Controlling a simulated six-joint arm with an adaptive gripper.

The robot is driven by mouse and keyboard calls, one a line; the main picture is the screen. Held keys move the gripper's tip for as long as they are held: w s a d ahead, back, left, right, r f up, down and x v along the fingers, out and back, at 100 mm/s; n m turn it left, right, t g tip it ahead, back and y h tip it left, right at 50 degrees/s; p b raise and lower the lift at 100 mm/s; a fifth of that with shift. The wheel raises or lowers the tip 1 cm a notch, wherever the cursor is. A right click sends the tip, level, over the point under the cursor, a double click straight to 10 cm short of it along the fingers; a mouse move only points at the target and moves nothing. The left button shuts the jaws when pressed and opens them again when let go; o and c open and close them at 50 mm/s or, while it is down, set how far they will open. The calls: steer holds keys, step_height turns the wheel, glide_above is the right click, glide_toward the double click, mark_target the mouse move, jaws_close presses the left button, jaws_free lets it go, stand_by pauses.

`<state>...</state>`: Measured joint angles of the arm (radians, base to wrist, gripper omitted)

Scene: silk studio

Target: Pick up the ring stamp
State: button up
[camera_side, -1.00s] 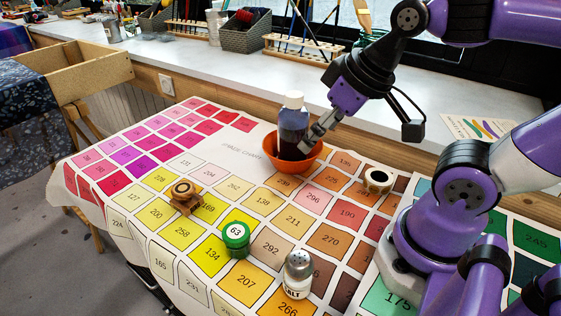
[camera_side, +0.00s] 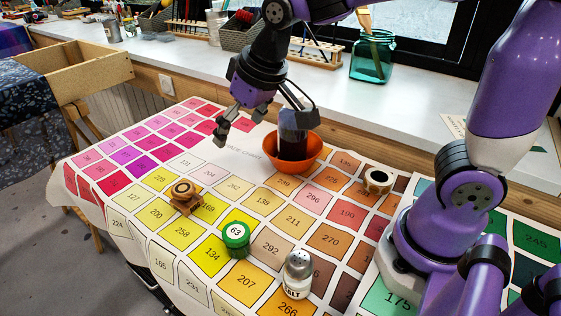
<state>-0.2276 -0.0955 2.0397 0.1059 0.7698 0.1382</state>
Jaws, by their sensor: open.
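I cannot tell for sure which object is the ring stamp. One candidate is a small brown wooden piece (camera_side: 184,196) with a round ringed top on a wider base, standing on the color chart at left of centre. The other is a short round wooden piece (camera_side: 377,181) with a pale top and dark rim, at the right of the chart. My gripper (camera_side: 234,130) is open and empty, pointing down above the chart.
A dark bottle (camera_side: 293,138) stands in an orange bowl (camera_side: 302,160), partly behind my arm. A green round container marked 63 (camera_side: 236,240) and a salt shaker (camera_side: 297,275) stand nearer. The color chart (camera_side: 240,150) covers the table. A counter (camera_side: 340,95) runs behind.

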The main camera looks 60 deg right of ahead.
glide_toward(187, 190)
steer(key=w, duration=0.1)
steer(key=shift+g, duration=0.3)
steer(key=x, duration=0.5)
steer(key=shift+w+a+f, duration=0.15)
steer(key=shift+a+f, duration=0.05)
steer(key=shift+f, duration=0.05)
steer(key=x, duration=0.6)
steer(key=shift+s+d+f, duration=0.1)
steer(key=shift+s+d, duration=0.05)
steer(key=shift+s, duration=0.1)
steer(key=c, duration=1.2)
